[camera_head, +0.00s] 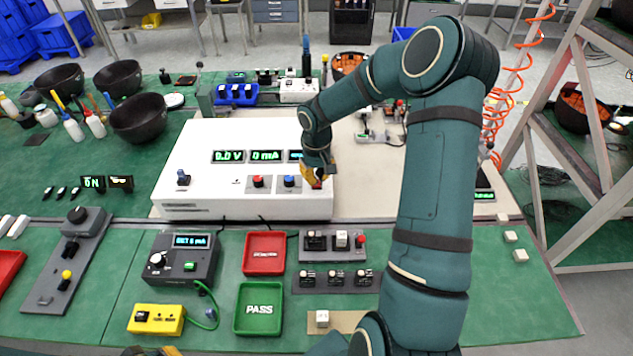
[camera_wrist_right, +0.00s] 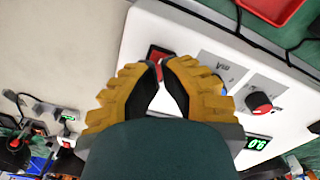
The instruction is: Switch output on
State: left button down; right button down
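The white power supply box (camera_head: 240,150) stands on the bench, with displays reading 0.0 V and 0 mA; a third display is partly hidden by my arm. A red switch (camera_head: 317,184) sits at its front right corner, and in the right wrist view the red switch (camera_wrist_right: 160,54) lies just beyond my fingertips. Only a yellow bit of my left gripper (camera_head: 150,351) shows at the bottom edge.
A red knob (camera_head: 258,182) and a blue knob (camera_head: 289,182) sit left of the switch. In front are a red tray (camera_head: 248,268), a green PASS tray (camera_head: 240,326) and a grey meter (camera_head: 200,270). Black bowls (camera_head: 140,115) stand at the left.

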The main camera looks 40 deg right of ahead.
aim_at(317, 185)
jog(key=shift+f+b, duration=0.95)
jog(key=shift+f, duration=0.3)
dwell(0.6)
jog(key=shift+s, duration=0.1)
jog(key=shift+r+p, duration=2.35)
jog(key=shift+r, duration=1.2)
